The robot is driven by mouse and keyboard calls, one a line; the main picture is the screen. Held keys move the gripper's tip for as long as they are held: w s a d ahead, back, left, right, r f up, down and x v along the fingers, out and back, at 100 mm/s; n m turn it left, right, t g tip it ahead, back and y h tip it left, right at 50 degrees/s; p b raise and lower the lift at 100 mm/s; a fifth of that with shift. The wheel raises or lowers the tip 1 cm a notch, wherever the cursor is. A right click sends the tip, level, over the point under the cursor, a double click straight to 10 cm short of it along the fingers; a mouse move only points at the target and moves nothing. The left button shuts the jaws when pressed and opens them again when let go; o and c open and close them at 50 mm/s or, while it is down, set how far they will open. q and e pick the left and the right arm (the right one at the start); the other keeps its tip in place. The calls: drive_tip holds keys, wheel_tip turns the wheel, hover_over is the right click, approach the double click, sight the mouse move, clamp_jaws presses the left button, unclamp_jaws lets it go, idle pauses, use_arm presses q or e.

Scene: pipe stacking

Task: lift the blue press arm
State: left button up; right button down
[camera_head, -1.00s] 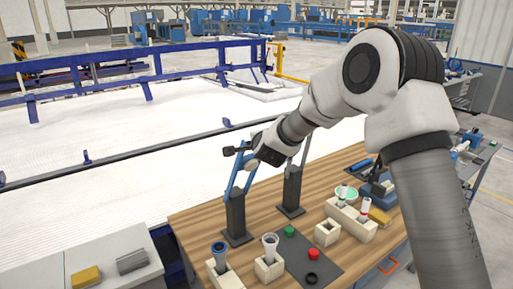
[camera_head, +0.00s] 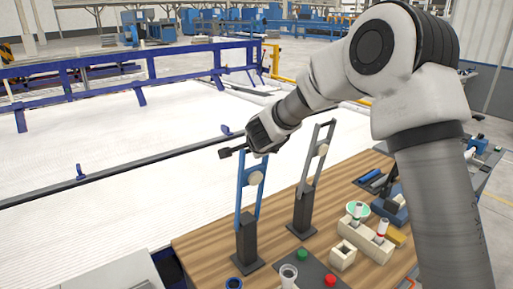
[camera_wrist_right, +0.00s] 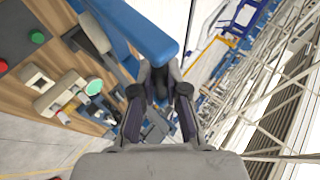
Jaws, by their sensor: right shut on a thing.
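The blue press arm (camera_head: 239,192) stands nearly upright on its dark post (camera_head: 247,240) in the head view. My right gripper (camera_head: 252,150) is at its top end and shut on it; my gripper hides part of the top. In the right wrist view, the gripper's fingers (camera_wrist_right: 160,88) close around a dark bar at the end of the broad blue arm (camera_wrist_right: 145,32). My left gripper is not in view.
A grey press arm (camera_head: 319,160) stands upright on a second post close to the right. The wooden table (camera_head: 210,243) also holds a pale block with cups (camera_head: 369,241), a green button (camera_head: 302,255) and a red button (camera_head: 330,280). A white floor area lies behind.

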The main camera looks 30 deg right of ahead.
drive_tip(key=c, duration=1.4)
unclamp_jaws()
drive_tip(key=shift+w, duration=0.1)
drive_tip(key=shift+o, duration=1.1)
drive_tip(key=shift+w, duration=0.2)
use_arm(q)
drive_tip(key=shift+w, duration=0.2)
use_arm(e)
drive_tip(key=v, duration=1.1)
drive_tip(key=shift+a, duration=0.15)
drive_tip(key=shift+w, duration=0.1)
